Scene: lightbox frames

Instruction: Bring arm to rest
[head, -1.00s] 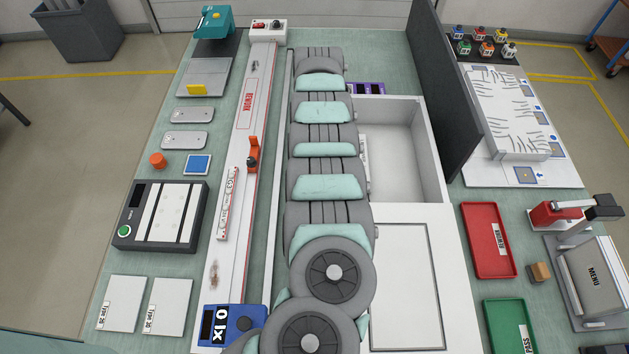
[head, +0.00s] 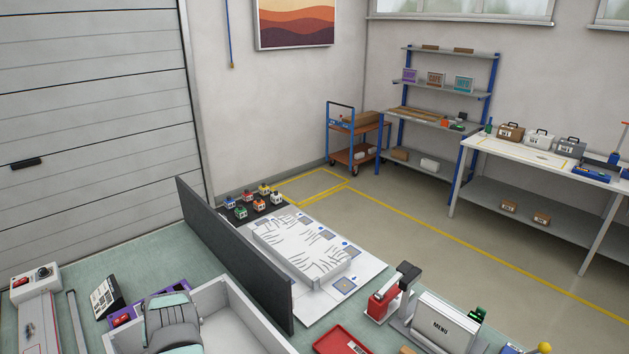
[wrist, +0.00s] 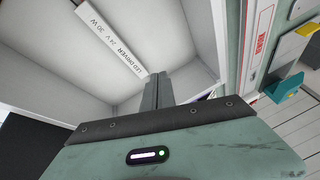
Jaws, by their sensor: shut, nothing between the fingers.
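My gripper (wrist: 158,92) shows in the wrist view with its two grey fingers together and nothing between them. It points into an open white box (wrist: 190,35), over or near a white strip labelled LED DRIVER 24 V 30 W (wrist: 112,38). I cannot tell whether the fingertips touch anything. In the head view part of my grey and mint arm shows at the bottom left, over the edge of the white box (head: 237,312). My gripper is hidden there.
A dark upright panel (head: 235,255) stands right of the box. Beyond it are a white lined block (head: 300,245) and several small house-like blocks (head: 240,211). A red tray (head: 340,342) and a menu stand (head: 442,325) are at the front. The floor beyond is mostly clear.

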